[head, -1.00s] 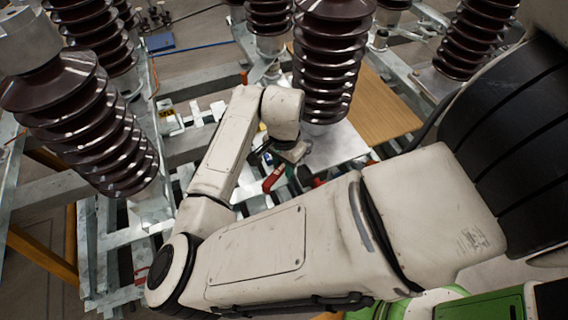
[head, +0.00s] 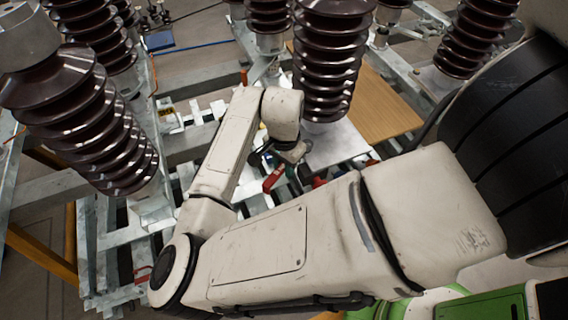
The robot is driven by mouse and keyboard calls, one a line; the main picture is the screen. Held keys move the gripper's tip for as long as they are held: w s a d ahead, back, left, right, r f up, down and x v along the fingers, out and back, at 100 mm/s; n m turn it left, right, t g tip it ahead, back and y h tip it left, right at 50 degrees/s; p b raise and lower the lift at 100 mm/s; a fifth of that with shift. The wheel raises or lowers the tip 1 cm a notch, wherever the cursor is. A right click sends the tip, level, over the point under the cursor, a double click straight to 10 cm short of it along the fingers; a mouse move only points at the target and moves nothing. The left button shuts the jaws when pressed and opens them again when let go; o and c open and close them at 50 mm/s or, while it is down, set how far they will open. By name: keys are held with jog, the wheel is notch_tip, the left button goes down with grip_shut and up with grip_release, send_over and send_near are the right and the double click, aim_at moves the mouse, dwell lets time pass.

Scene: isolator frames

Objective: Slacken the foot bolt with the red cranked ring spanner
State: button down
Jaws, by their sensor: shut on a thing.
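My gripper (head: 285,158) is low at the middle of the head view, below the central brown insulator (head: 327,60). It is small and partly hidden by my own arm. A red tool part (head: 273,179), which looks like the red spanner, shows right at the fingers, and the jaws are shut on it. Its ring end and the foot bolt cannot be made out; my forearm and the gripper cover that area.
Ribbed brown insulators stand on a galvanised steel frame, with a large one at the left (head: 85,120). A wooden board (head: 385,100) lies right of the gripper. Dark and red items (head: 318,182) lie near the gripper. A blue object (head: 159,41) sits on the floor behind.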

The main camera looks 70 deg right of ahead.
jog(key=shift+f+b, duration=0.4)
jog(key=shift+f, duration=0.3)
dwell(0.3)
jog(key=shift+s+d+n+p, duration=0.35)
jog(key=shift+s+n+p, duration=0.5)
jog(key=shift+s+n, duration=1.05)
jog(key=shift+s+d+n+p, duration=0.35)
jog(key=shift+s+n+p, duration=0.5)
jog(key=shift+s+n, duration=1.1)
jog(key=shift+s+d+n+p, duration=0.35)
jog(key=shift+s+n+p, duration=0.5)
jog(key=shift+s+n, duration=1.05)
jog(key=shift+w+n, duration=0.25)
jog(key=shift+w, duration=0.1)
jog(key=shift+r, duration=1.15)
